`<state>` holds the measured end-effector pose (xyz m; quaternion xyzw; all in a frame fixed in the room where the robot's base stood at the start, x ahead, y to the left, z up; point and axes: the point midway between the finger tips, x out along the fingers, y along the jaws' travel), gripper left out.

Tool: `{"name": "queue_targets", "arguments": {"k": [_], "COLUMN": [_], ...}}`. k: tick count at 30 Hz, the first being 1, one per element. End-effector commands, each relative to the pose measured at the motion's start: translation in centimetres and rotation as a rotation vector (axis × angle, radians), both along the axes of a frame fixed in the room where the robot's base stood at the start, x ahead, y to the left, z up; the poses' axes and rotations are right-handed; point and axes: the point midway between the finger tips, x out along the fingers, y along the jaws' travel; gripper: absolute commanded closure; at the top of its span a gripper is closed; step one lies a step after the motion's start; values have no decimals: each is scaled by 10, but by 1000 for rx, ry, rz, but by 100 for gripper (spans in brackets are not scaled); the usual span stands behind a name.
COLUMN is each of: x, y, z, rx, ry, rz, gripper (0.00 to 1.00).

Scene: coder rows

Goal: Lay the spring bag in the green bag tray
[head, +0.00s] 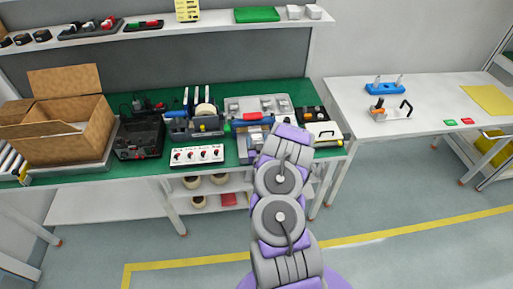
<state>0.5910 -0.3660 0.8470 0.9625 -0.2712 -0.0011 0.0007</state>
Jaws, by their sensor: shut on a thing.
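A flat green piece (256,14) lies on the upper shelf; it may be the green bag tray, but I cannot tell for sure. I cannot make out the spring bag. My grey and purple arm rises through the lower middle and reaches over the green-topped bench. The arm's own links hide my gripper and anything in it. A grey tray (232,103) holding small parts lies just behind the arm's end, with a red and blue item (243,123) in front of it.
A tool holder (195,122) and a white panel with knobs (197,155) crowd the middle. A white table (435,95) at right has clear space.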

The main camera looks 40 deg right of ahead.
Motion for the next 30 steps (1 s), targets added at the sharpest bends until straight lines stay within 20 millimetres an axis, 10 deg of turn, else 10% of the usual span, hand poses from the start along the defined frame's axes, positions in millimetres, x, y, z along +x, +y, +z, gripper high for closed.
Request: {"name": "queue_targets", "arguments": {"k": [21,22,30], "x": [3,3,3], "y": [0,0,0], "z": [-36,-36,-36], "rx": [-1,-1,-1], "ry": [-2,-1,-1], "rz": [-1,-1,0], "gripper": [68,32,7]}}
